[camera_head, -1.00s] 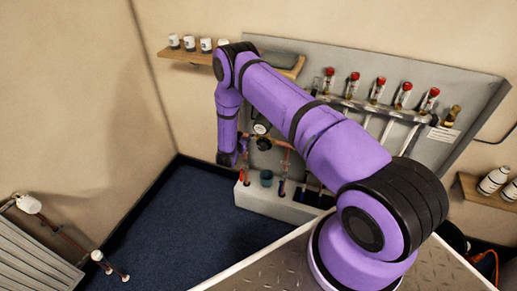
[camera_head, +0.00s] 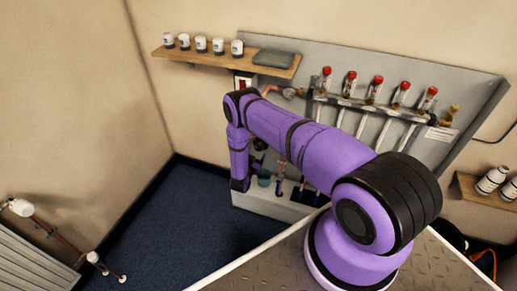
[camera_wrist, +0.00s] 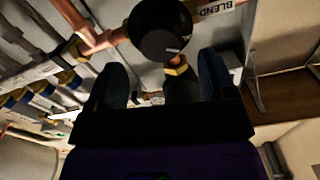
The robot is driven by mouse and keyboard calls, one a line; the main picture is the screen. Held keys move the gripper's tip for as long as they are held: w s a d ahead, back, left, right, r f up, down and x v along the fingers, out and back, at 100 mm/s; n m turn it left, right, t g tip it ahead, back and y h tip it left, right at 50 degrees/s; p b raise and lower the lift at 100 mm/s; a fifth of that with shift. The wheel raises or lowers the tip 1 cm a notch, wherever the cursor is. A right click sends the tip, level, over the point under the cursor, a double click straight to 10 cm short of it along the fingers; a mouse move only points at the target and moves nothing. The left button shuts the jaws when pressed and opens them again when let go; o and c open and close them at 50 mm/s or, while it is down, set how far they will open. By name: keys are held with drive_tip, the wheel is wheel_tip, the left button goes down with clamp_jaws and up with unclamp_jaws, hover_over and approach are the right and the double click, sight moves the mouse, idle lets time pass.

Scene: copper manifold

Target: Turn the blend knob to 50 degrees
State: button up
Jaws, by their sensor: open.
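The blend knob (camera_wrist: 161,30) is a round black knob with a pale mark near its lower edge, at the top middle of the wrist view. A "BLEND" label (camera_wrist: 216,9) is beside it on the right. My gripper (camera_wrist: 158,75) is open, its two dark fingers pointing up the picture toward the knob. The knob shows above and between the fingertips and appears clear of them; the depth gap is hard to judge. In the head view my arm hides the knob, and my gripper's fingers are not clearly seen there.
Copper pipes (camera_wrist: 95,40) run left of the knob. The grey manifold panel (camera_head: 470,95) carries several red-capped valves (camera_head: 376,84). A wooden shelf (camera_head: 270,66) with several white cups is above left. Blue floor is clear at left.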

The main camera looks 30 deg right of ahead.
sight(258, 148)
drive_tip(key=shift+x, duration=2.6)
drive_tip(key=shift+c, duration=0.4)
drive_tip(key=c, duration=0.8)
drive_tip(key=shift+c, duration=0.2)
